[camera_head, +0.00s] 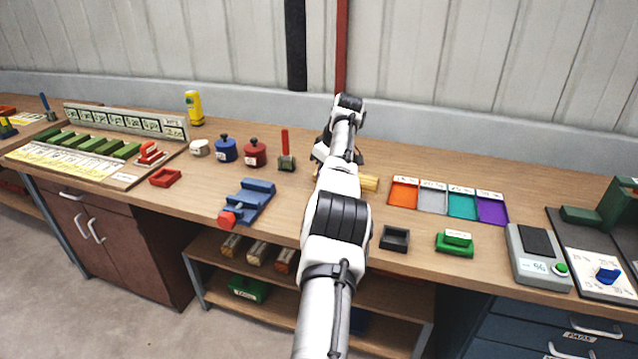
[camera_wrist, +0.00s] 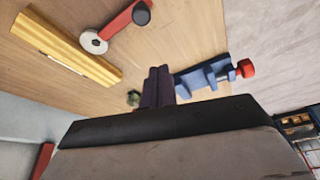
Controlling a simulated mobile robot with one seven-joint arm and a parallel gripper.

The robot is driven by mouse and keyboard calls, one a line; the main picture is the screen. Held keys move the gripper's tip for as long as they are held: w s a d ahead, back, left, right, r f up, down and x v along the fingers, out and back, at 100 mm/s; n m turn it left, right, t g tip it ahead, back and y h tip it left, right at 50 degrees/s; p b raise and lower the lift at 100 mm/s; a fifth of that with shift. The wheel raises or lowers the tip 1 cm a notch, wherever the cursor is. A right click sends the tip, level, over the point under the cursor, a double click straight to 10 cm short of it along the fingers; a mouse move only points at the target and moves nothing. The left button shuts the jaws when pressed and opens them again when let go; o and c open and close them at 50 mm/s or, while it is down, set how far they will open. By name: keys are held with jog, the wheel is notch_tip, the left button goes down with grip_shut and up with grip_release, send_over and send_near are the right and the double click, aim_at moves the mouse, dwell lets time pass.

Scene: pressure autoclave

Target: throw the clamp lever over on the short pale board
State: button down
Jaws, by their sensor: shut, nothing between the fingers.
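My gripper shows in the wrist view (camera_wrist: 158,88) with its two dark fingers together and nothing between them. It is above the bench, and my arm hides much of that area in the head view. In the wrist view a red lever (camera_wrist: 122,22) with a black knob runs from a pale round pivot (camera_wrist: 94,41), apart from my fingers at the upper left. A short pale yellow board (camera_wrist: 65,52) lies beside the pivot; whether they join is unclear. What seems to be the board's end (camera_head: 369,183) shows right of my arm in the head view.
A blue vise (camera_head: 250,200) with a red knob stands left of my arm. Behind it are an upright red lever on a dark base (camera_head: 286,160), a red jar (camera_head: 255,153) and a blue jar (camera_head: 226,150). Coloured trays (camera_head: 433,197) and a black tray (camera_head: 394,238) lie to the right.

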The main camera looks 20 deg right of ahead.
jog(key=shift+p+v, duration=0.4)
jog(key=shift+v, duration=0.45)
jog(key=shift+w, duration=0.2)
